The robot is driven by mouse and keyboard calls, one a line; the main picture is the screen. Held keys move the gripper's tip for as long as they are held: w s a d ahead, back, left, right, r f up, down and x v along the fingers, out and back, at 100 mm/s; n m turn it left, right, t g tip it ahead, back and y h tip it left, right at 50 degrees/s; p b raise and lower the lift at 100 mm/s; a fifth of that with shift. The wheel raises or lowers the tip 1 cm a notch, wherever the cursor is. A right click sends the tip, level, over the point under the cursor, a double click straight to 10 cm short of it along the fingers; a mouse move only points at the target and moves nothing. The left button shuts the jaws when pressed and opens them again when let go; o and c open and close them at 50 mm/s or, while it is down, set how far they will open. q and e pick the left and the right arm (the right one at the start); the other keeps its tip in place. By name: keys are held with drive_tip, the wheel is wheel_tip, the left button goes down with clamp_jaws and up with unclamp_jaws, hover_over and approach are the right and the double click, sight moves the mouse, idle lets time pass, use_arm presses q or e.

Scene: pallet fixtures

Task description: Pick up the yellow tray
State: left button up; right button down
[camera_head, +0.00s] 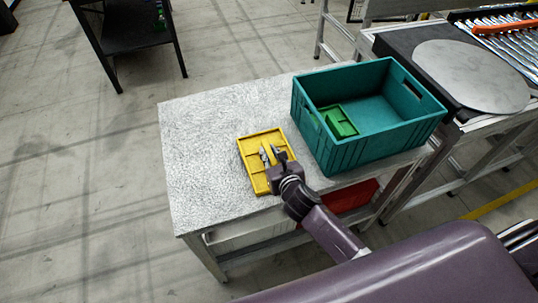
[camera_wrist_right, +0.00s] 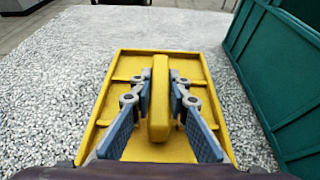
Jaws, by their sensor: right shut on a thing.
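The yellow tray (camera_head: 255,147) lies on the speckled grey table, left of the teal crate. It also shows in the wrist view (camera_wrist_right: 131,63), with a raised yellow bar (camera_wrist_right: 160,98) along its middle. My right gripper (camera_head: 268,152) reaches over the tray from the lower right. In the wrist view my right gripper (camera_wrist_right: 160,120) has its two blue-grey finger pads on either side of the raised bar, shut on it. I cannot tell whether the tray is lifted off the table. My left gripper is not in view.
The teal crate (camera_head: 388,133) stands close to the right of the tray, with a green tray (camera_head: 340,122) inside. The grey table (camera_head: 200,125) is bare left of the yellow tray. A round metal plate (camera_head: 470,75) and rollers (camera_head: 505,45) lie beyond the crate. A red container (camera_head: 352,197) sits below the tabletop.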

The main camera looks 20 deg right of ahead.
sight(269, 151)
wheel_tip(269, 151, up, 20)
drive_tip(key=p, duration=0.1)
drive_tip(key=s+d+r+m+g+h+b, duration=0.1)
drive_tip(key=s+m+h+b, duration=0.3)
drive_tip(key=s, duration=1.3)
drive_tip(key=d+m+h, duration=0.1)
drive_tip(key=m+h, duration=0.1)
drive_tip(key=shift+s+r+g+h, duration=0.2)
drive_tip(key=shift+s+g+h, duration=0.1)
drive_tip(key=shift+h, duration=0.1)
drive_tip(key=shift+a+r, duration=0.1)
drive_tip(key=shift+r, duration=0.05)
drive_tip(key=shift+w, duration=0.15)
